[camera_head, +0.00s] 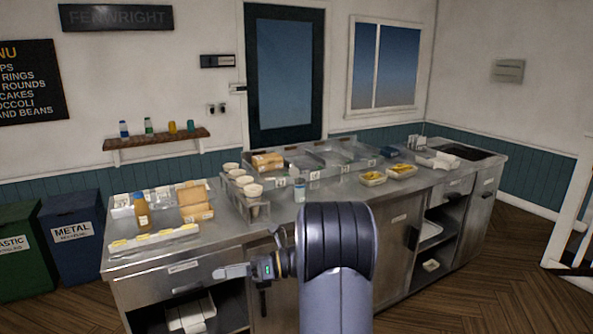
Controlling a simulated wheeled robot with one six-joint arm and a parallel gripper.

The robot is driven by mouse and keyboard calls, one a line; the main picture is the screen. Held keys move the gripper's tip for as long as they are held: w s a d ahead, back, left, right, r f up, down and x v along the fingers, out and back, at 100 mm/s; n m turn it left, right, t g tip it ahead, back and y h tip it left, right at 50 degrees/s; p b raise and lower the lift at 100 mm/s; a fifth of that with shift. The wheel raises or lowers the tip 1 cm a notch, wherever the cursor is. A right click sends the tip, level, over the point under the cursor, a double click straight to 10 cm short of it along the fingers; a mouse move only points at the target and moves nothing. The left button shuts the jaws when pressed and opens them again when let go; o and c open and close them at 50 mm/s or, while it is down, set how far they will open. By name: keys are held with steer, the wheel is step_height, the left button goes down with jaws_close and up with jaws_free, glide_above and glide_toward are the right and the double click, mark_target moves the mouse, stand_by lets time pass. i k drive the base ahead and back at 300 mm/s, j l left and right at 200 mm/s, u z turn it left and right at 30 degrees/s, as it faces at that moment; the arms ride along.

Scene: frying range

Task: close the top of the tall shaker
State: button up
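A small upright shaker-like container (299,190) stands near the front edge of the steel counter, right of the cup rack. It is pale with a bluish band, and it is the likeliest tall shaker. It is too small to tell how its top stands. My gripper (230,271) is at the front of the counter, lower left of the container and clearly apart from it. It points left, in front of the drawer. Its fingers are seen side-on, so their opening does not show. Nothing is visibly held.
Recycling bins (72,235) stand at left. A wall shelf (157,140) holds small bottles. Wooden floor (510,270) is clear at right.

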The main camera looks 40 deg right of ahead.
mark_target(294, 172)
steer(key=i+l+u, duration=0.1)
steer(key=l, duration=0.4)
steer(key=i+l+u, duration=0.1)
steer(key=l, duration=0.4)
steer(key=i+l, duration=0.25)
steer(key=l, duration=0.3)
steer(key=i+l+u, duration=0.15)
steer(key=l, duration=0.35)
steer(key=i+l+u, duration=0.1)
steer(key=l, duration=0.4)
steer(key=l+u, duration=0.2)
steer(key=l, duration=0.7)
steer(key=k+l+u, duration=0.15)
steer(key=l, duration=0.7)
steer(key=i+l, duration=0.1)
steer(key=l, duration=0.15)
steer(key=i+l, duration=0.15)
steer(key=l+u, duration=0.05)
steer(key=l, duration=0.05)
